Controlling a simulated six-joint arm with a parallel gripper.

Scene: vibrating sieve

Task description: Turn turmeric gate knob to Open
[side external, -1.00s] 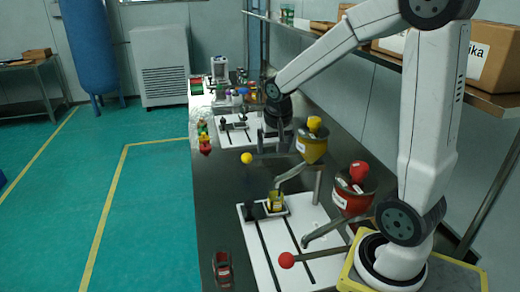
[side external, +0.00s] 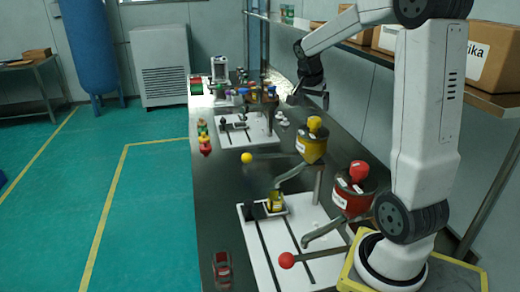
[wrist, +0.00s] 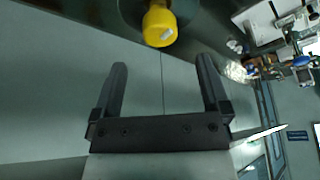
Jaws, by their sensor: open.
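A yellow hopper (side external: 312,149) stands mid-bench with a yellow knob (side external: 314,124) on its top and a lever ending in a yellow ball (side external: 246,158) to its left. I cannot read which part is labelled as the turmeric gate knob. My gripper (side external: 309,100) is open and empty, in the air above and behind the hopper, apart from it. In the wrist view the yellow top knob (wrist: 160,26) shows beyond the open fingers (wrist: 162,72), at the upper edge, and is not between them. The yellow ball is not identifiable there.
A red hopper (side external: 352,198) with a red knob and red-ball lever (side external: 287,260) stands nearer the camera. A small yellow container (side external: 276,201) sits on the white board (side external: 280,245). A shelf with boxes (side external: 492,58) runs along the right wall. Several small items crowd the far bench.

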